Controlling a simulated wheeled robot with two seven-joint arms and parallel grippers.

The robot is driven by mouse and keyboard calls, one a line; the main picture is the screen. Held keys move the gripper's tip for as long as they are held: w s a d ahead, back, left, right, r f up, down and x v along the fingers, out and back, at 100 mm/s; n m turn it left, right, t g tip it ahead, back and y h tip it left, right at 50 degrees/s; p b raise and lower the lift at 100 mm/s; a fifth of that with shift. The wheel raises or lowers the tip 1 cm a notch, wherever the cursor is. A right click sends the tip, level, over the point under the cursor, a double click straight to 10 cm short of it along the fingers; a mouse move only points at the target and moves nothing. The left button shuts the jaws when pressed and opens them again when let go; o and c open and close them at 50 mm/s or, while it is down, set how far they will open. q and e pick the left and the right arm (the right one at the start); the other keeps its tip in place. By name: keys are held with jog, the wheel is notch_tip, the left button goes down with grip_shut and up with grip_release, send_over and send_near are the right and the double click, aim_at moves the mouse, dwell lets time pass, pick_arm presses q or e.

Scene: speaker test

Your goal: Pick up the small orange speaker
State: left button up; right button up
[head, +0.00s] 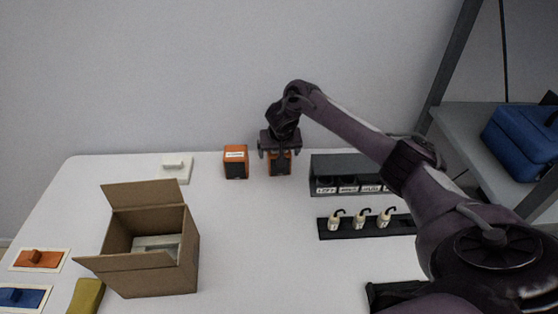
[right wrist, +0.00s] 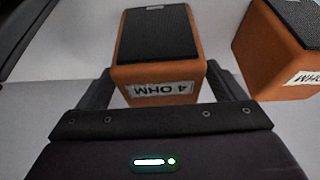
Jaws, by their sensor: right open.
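Two orange speakers with dark grille fronts stand side by side toward the back of the white table. The left one (head: 236,162) is clear of the gripper. The right one (head: 284,168) is partly hidden behind my right gripper (head: 279,154). In the right wrist view, the speaker between my fingers (right wrist: 158,72) has an upside-down label reading "4 OHM". The other speaker (right wrist: 268,60) is to its right, its label cut off. My right gripper (right wrist: 162,88) is open, with one finger on each side of the 4 OHM speaker. My left gripper is not in view.
A dark box with labelled slots (head: 345,189) stands right of the speakers. A black strip with several small cream-coloured items (head: 346,234) lies before it. An open cardboard box (head: 160,273) is at left front. A white switch-like block (head: 176,167) is at back left. Mid-table is clear.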

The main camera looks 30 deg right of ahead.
jog(key=shift+w+f, duration=0.1)
jog(key=c, duration=1.4)
jog(key=shift+c, duration=0.4)
